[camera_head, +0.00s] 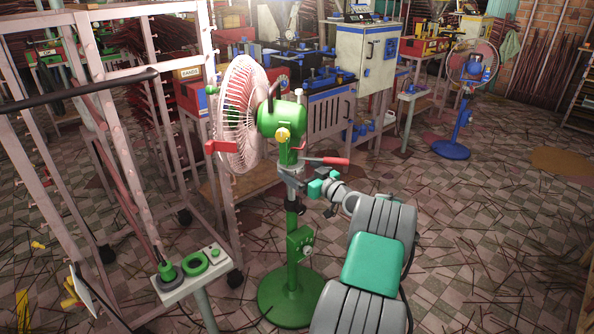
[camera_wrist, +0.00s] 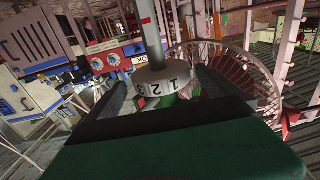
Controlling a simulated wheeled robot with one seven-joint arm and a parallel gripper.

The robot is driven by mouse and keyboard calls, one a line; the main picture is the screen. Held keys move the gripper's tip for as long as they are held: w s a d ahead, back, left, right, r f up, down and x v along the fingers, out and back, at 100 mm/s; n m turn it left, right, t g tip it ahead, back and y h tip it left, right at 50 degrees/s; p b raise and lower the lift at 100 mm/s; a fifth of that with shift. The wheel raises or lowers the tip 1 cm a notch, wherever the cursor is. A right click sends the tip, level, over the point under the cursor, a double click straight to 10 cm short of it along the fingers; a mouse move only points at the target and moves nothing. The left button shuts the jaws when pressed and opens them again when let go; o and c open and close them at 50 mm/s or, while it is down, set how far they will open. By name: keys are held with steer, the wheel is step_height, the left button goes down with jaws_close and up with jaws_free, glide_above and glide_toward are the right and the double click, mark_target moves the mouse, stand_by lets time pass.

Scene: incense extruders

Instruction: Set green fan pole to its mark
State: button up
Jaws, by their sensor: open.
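The green fan (camera_head: 282,118) stands upright on a round green base (camera_head: 290,298), its white cage facing left. Its green pole (camera_head: 291,245) leads up to a short grey section below the motor. A lever with a red handle (camera_head: 335,161) sticks out to the right there. My gripper (camera_head: 308,190) is at this upper part of the pole, from the right. In the wrist view, its open dark fingers (camera_wrist: 160,82) stand on either side of a white collar (camera_wrist: 160,88) numbered 1, 2, 3. A grey pole (camera_wrist: 152,40) with a red band passes through the collar. Contact cannot be told.
A tall metal rack (camera_head: 150,130) stands close on the left. A small stand with green buttons (camera_head: 195,264) is at front left. A blue fan (camera_head: 466,100) stands at back right. Machines and benches (camera_head: 335,110) line the back. Thin sticks litter the floor; the right side is otherwise open.

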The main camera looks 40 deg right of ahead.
steer(key=shift+w, duration=0.4)
steer(key=shift+c, duration=0.2)
steer(key=c, duration=2)
step_height(320, 180, down, 10)
steer(key=b, duration=0.8)
steer(key=shift+a, duration=0.1)
steer(key=shift+c, duration=0.4)
steer(key=shift+o, duration=0.2)
steer(key=o, duration=1.8)
steer(key=shift+o, duration=1.4)
steer(key=shift+r, duration=0.2)
